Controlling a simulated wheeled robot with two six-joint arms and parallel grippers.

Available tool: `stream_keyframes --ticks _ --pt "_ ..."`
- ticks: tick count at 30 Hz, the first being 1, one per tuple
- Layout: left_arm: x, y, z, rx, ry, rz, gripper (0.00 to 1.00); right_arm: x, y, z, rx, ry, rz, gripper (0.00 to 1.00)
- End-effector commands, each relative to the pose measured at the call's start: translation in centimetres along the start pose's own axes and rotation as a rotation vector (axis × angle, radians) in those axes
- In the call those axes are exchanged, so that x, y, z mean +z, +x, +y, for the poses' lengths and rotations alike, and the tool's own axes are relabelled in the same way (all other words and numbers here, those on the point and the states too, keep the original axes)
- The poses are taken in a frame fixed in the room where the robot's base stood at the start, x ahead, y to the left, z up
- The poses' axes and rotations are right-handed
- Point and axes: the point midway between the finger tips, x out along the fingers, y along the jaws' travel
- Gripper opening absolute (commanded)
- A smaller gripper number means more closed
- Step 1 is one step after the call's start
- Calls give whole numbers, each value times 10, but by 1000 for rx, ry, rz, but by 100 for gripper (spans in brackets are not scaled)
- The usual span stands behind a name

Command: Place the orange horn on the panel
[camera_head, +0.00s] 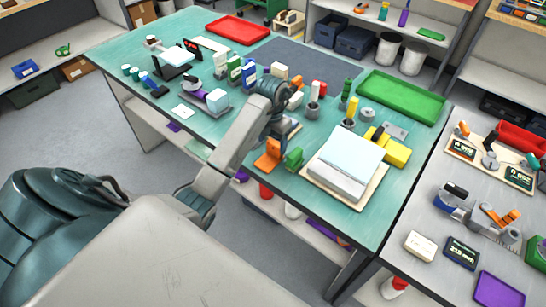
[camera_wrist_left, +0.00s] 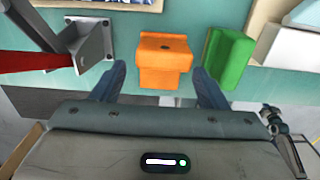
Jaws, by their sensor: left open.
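The orange horn (camera_head: 267,158) stands near the table's front edge in the head view. In the left wrist view the orange horn (camera_wrist_left: 165,62) is an upright block with a small dark hole on top. My left gripper (camera_wrist_left: 160,82) is open, with its two fingers apart on either side of the horn's near end; I cannot tell whether they touch it. In the head view the gripper (camera_head: 276,140) is just above and beside the horn, partly hidden by its own wrist. The pale panel (camera_head: 348,158) lies on a wooden board (camera_head: 318,183), right of the horn.
A green block (camera_head: 293,158) stands close to the horn's right; it also shows in the left wrist view (camera_wrist_left: 230,58). A grey bracket (camera_wrist_left: 92,45) is left of the horn. A yellow block (camera_head: 396,154) and green tray (camera_head: 403,97) lie beyond the panel.

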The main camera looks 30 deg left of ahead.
Motion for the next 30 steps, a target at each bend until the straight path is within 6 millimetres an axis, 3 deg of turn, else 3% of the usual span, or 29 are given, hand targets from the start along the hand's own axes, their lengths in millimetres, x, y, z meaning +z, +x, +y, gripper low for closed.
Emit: stream_keyframes --ticks 10,13,21,22,27,30 --pt "3 34 -3 -1 0 0 67 2 34 7 10 -4 1 0" --pt "2 41 -3 -1 -1 4 67 1 21 8 10 -4 1 0" --pt "3 50 -3 0 -1 0 67 0 21 9 11 -4 4 0" --pt "3 50 -3 0 -1 0 65 0 21 9 11 -4 4 0" --pt "3 50 -3 0 0 0 34 0 21 8 10 -4 4 0" --pt "3 50 -3 0 0 0 30 0 21 8 10 -4 4 0"
